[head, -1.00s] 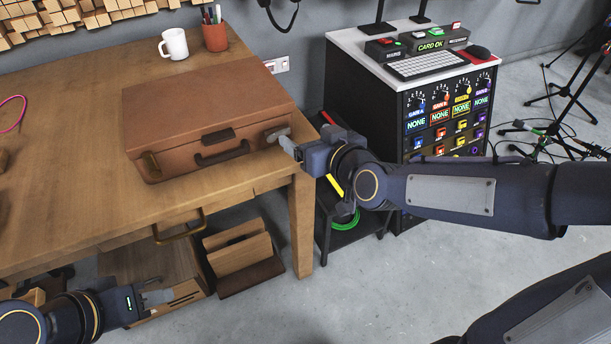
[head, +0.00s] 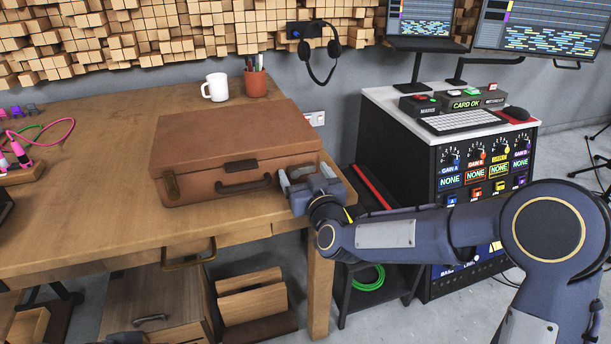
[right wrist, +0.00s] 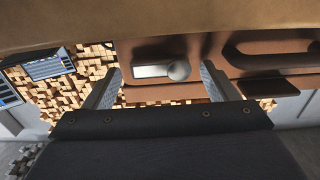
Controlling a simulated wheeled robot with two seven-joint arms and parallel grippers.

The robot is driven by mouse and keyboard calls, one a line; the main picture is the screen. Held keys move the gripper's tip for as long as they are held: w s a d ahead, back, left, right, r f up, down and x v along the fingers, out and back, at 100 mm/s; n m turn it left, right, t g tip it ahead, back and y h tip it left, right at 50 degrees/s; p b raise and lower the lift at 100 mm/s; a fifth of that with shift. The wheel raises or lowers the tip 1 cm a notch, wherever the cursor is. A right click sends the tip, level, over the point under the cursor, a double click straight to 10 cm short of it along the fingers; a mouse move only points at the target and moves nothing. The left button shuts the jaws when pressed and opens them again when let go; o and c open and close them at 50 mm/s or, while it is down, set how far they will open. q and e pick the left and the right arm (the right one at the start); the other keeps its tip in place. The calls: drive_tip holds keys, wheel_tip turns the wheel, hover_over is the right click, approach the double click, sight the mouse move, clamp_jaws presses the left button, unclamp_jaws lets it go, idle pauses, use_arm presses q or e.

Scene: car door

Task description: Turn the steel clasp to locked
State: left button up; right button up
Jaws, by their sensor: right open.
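A brown leather case (head: 235,130) lies shut on the wooden table, with its handle (head: 245,184) on the front. The steel clasp (right wrist: 155,71) shows in the right wrist view as a bright bar with a round knob, lying level along the case front. My right gripper (head: 305,174) is open at the right end of the case front. In the right wrist view its fingers (right wrist: 160,74) stand on either side of the clasp, with gaps visible. In the head view the gripper mostly hides the clasp.
A brass clasp (head: 171,187) is at the case's left front. A white mug (head: 215,88) and a pen cup (head: 256,82) stand behind the case. A black control rack (head: 400,135) is to the right.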

drive_tip(key=shift+w, duration=0.1)
drive_tip(key=c, duration=1)
drive_tip(key=shift+r, duration=0.1)
drive_tip(key=n, duration=0.2)
drive_tip(key=n+p, duration=0.1)
drive_tip(key=n, duration=0.1)
drive_tip(key=shift+a+r+n, duration=0.2)
drive_tip(key=shift+r+n, duration=0.1)
drive_tip(key=shift+r, duration=0.1)
drive_tip(key=n, duration=0.3)
drive_tip(key=n+p, duration=0.1)
drive_tip(key=shift+a+r+n, duration=0.25)
drive_tip(key=shift+a+n, duration=0.05)
drive_tip(key=n, duration=0.3)
drive_tip(key=n+p, duration=0.1)
drive_tip(key=shift+s+a+r+n, duration=0.15)
drive_tip(key=shift+s+a+n, duration=0.1)
drive_tip(key=shift+a+n, duration=0.1)
drive_tip(key=shift+s+a+n+p, duration=0.15)
drive_tip(key=shift+n+p, duration=0.15)
drive_tip(key=shift+n, duration=0.7)
drive_tip(key=shift+w+a+n+p, duration=0.15)
drive_tip(key=shift+n+p, duration=0.1)
drive_tip(key=shift+n, duration=0.7)
drive_tip(key=shift+s, duration=0.1)
